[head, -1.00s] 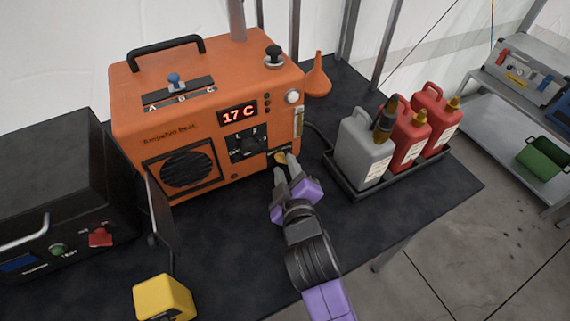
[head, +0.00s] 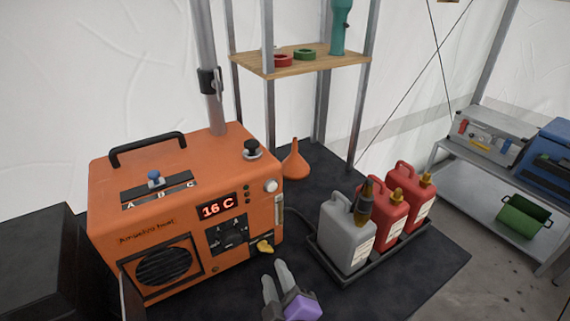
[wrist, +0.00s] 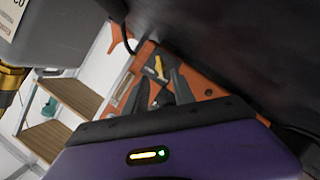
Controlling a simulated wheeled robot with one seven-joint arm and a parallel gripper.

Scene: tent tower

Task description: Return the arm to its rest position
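My gripper (head: 274,271) is in front of the orange heater (head: 115,208), over the dark tabletop. Its two fingers are apart with nothing between them. In the wrist view the open fingers (wrist: 160,80) point toward the heater's orange front. A small yellow part (head: 265,247) low on the heater front is just beyond the fingertips and apart from them. Most of my arm is below the head picture's lower edge.
Right of my gripper, a black tray (head: 347,283) holds a grey can (head: 344,235) and two red cans (head: 390,215). An orange funnel (head: 295,163) stands behind. A wooden shelf (head: 290,66) and metal posts rise at the back. A black box (head: 40,255) is at left.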

